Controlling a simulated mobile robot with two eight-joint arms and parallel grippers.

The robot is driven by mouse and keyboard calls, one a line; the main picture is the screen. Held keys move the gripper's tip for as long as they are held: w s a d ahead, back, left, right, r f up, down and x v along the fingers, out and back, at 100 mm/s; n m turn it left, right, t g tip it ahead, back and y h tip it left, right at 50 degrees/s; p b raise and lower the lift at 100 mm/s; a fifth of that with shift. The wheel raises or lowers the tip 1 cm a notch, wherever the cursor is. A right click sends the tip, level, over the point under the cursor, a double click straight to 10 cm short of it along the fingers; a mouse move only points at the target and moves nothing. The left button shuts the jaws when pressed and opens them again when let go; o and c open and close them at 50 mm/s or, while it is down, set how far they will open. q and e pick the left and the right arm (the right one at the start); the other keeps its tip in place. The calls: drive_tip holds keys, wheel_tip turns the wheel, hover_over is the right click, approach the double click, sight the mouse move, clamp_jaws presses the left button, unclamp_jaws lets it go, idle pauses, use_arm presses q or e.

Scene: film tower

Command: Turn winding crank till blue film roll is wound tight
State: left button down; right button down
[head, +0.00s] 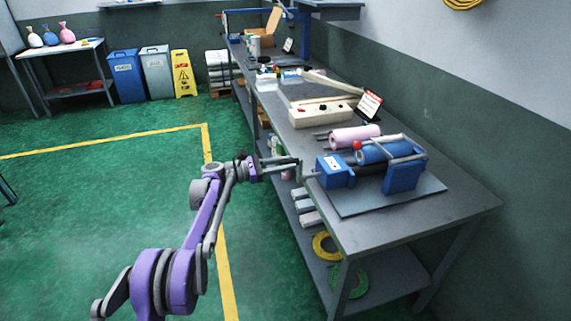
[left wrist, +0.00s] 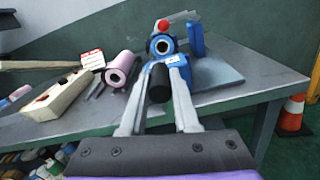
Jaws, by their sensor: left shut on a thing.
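The winder, with blue end housings (head: 335,171), sits on a grey plate at the near end of the workbench. The blue film roll (head: 385,152) lies across the winder; its hollow end (left wrist: 162,45) faces the left wrist camera. The winding crank (head: 308,174) sticks out at the winder's left side. My left gripper (head: 296,166) is at the crank, and in the left wrist view its two grey fingers (left wrist: 161,72) are shut on the crank's black handle (left wrist: 159,85). How tightly the film is wound cannot be told. My right gripper is not in view.
A pink roll (head: 354,137) lies behind the blue roll, and a red knob (head: 357,145) stands near it. A wooden block (head: 322,111) and a sign (head: 369,104) are farther along the bench (head: 440,215). An orange cone (left wrist: 292,113) stands beyond the bench.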

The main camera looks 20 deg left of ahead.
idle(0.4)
use_arm(q)
drive_tip(key=s+d+f+m+b, duration=0.1)
drive_tip(key=f+m, duration=0.4)
drive_tip(key=m, duration=0.7)
drive_tip(key=s+d+f+m+b, duration=0.1)
drive_tip(key=s+f+m, duration=0.3)
drive_tip(key=m, duration=0.8)
drive_tip(key=shift+d+f+b, duration=0.35)
drive_tip(key=shift+d+f, duration=0.35)
drive_tip(key=shift+f, duration=0.1)
drive_tip(key=c, duration=0.7)
unclamp_jaws()
